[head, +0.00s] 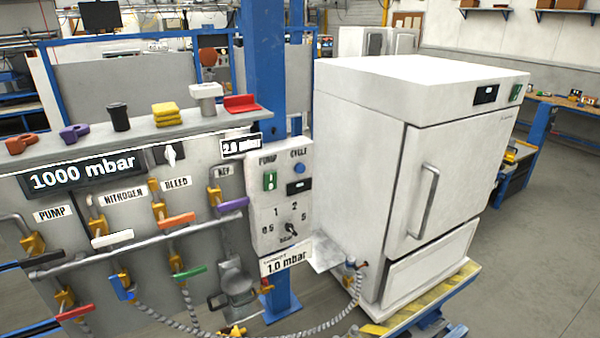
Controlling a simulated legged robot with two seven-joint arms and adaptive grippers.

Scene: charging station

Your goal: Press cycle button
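The blue round cycle button (300,168) sits under the label CYCLE at the upper right of a light control box (262,212). On the same box, a green pump switch (270,181) is to its left, a small black display (299,187) is just below it, and a rotary dial (290,230) is lower down. Nothing covers the button. Neither of my grippers is in view.
A white oven-like cabinet (360,110) with a handled door stands close to the right of the control box. A panel of pipes and coloured valves (130,240) is on the left. A blue post (267,90) rises behind the box. Open floor (540,260) lies at the right.

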